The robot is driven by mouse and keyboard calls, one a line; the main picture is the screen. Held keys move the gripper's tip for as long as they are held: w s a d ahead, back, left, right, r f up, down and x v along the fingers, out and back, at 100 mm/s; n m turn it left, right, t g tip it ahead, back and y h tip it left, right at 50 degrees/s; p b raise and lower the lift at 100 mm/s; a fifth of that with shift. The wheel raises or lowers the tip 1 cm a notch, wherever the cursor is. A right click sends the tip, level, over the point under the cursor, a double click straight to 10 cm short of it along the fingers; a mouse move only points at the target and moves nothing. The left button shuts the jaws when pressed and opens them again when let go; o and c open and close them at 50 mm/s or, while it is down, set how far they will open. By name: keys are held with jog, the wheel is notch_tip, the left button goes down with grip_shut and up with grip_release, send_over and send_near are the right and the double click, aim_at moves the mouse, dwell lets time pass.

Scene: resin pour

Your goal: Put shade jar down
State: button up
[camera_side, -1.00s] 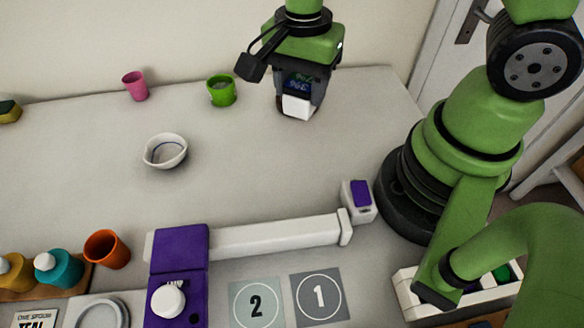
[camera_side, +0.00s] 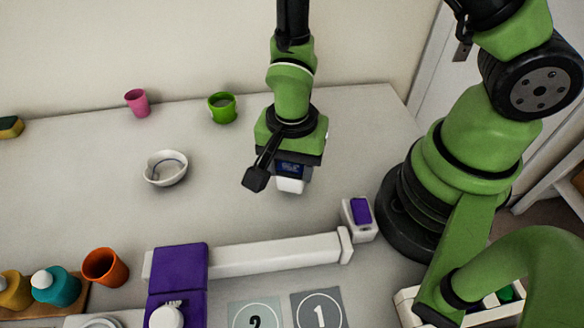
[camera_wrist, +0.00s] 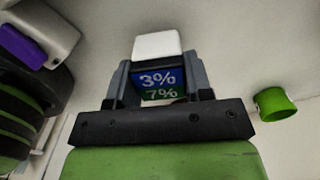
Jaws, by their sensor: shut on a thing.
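The shade jar (camera_side: 290,184) has a white cap and a dark body with a blue and green label. In the wrist view the jar (camera_wrist: 157,45) shows "3%" on blue above "7%" on green. My gripper (camera_side: 291,172) is shut on the jar's body and holds it in the air over the middle of the table, behind the white bar. The white cap points towards the table in the side view. The jar's far side is hidden.
Numbered tiles 1 (camera_side: 319,309) and 2 (camera_side: 257,315) lie at the front. A purple block (camera_side: 179,265) and white bar (camera_side: 262,248) stand behind them. A bowl (camera_side: 166,168), green cup (camera_side: 222,108), pink cup (camera_side: 137,103) and orange cup (camera_side: 105,267) are to the left. The table's middle is clear.

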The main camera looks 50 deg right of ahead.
jog(key=shift+f, duration=0.75)
jog(key=shift+f, duration=0.1)
jog(key=o, duration=1)
jog(key=shift+c, duration=0.2)
